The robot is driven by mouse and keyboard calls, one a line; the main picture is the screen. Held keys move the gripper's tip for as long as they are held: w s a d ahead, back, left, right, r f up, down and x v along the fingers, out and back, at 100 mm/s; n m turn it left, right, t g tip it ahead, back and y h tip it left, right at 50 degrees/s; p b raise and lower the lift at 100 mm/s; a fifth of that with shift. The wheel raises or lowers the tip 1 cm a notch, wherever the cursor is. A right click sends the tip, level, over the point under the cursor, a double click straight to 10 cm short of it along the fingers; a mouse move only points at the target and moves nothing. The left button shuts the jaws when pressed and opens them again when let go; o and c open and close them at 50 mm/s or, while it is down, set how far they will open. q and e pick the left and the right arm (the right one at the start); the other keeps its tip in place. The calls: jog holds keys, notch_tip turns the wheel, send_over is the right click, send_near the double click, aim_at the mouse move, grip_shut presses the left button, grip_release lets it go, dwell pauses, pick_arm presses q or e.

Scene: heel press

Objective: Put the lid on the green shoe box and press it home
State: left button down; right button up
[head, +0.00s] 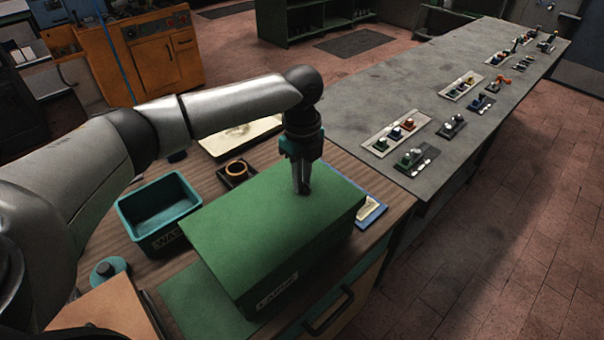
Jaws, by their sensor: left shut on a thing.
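The green shoe box (300,285) stands on the wooden worktop, with a pale label on its front side. Its flat green lid (240,220) covers the top. The seam between lid and box is too dark to tell whether the lid sits fully down. My left gripper (302,191) points straight down at the far right part of the lid. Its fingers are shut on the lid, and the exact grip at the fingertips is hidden. My right gripper is not in view.
A teal bin (158,205) stands left of the box, near a small dark tray (237,172) with an orange ring. A blue item (371,211) lies right of the box. A flat green sheet (205,305) lies at the front left. A grey table (350,105) holds several small trays.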

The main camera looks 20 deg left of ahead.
pick_arm(q)
jog(key=shift+f, duration=0.2)
dwell(0.3)
jog(key=shift+f, duration=0.35)
jog(key=shift+f, duration=0.1)
jog(key=shift+f+p, duration=0.3)
jog(key=shift+f, duration=0.1)
jog(key=shift+f, duration=0.7)
dwell(0.9)
jog(key=shift+s+f+p, duration=0.1)
jog(key=shift+f+p, duration=0.05)
jog(key=shift+p, duration=0.15)
dwell(1.3)
jog(key=c, duration=0.8)
grip_release()
jog(key=shift+o, duration=0.2)
